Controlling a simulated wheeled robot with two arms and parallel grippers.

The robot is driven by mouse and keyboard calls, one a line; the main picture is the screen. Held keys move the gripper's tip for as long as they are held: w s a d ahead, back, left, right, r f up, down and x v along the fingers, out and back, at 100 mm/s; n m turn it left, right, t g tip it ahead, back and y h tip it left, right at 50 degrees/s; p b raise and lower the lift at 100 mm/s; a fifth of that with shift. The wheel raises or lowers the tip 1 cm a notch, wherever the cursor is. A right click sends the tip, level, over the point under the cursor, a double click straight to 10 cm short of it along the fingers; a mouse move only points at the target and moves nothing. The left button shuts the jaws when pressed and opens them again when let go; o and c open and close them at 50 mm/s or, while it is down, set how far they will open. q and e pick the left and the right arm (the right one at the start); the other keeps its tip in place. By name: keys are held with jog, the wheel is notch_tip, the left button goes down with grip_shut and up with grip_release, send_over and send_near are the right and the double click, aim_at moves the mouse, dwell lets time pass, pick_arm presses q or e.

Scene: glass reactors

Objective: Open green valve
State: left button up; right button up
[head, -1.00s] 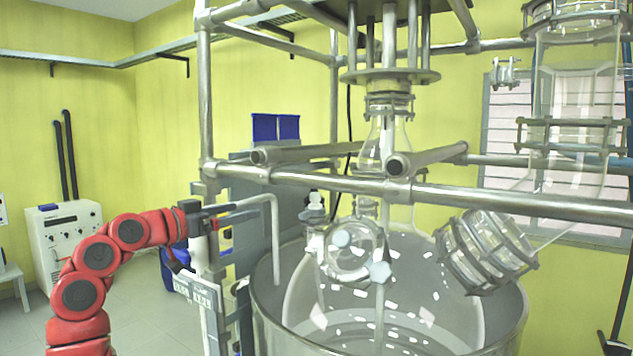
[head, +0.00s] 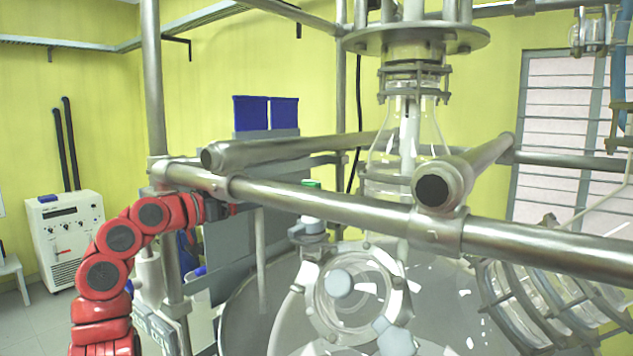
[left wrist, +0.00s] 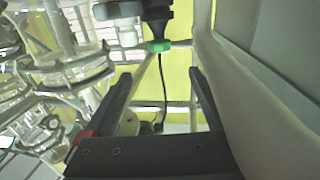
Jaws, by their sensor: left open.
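The green valve (head: 311,184) shows in the head view as a small green piece behind the front steel rail, above a pale fitting. In the left wrist view the green part (left wrist: 159,46) sits below a black knob-like piece. My left gripper (head: 222,208) is to the left of the valve, partly behind the rail and hard to make out. In the left wrist view its two dark fingers (left wrist: 161,75) are apart. The green part appears beyond the tips, between their lines, with nothing held. My right gripper is in neither view.
Steel rails (head: 330,206) cross in front of the valve. A large glass reactor vessel (head: 347,295) stands below right. In the left wrist view a pale panel (left wrist: 265,90) runs close along the right finger, and glassware (left wrist: 70,65) is at left.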

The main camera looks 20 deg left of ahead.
pick_arm(q)
jog(key=p, duration=0.4)
send_near(311, 181)
jog(key=p+x, duration=0.4)
jog(key=x, duration=0.3)
jog(key=shift+w+d, duration=0.1)
jog(key=shift+d, duration=0.1)
jog(key=shift+w+d+p, duration=0.3)
jog(key=shift+w+p, duration=0.25)
jog(key=shift+w, duration=0.1)
jog(key=shift+w+d+f, duration=0.25)
jog(key=shift+w+f, duration=0.05)
jog(key=shift+w, duration=0.25)
jog(key=shift+s, duration=0.1)
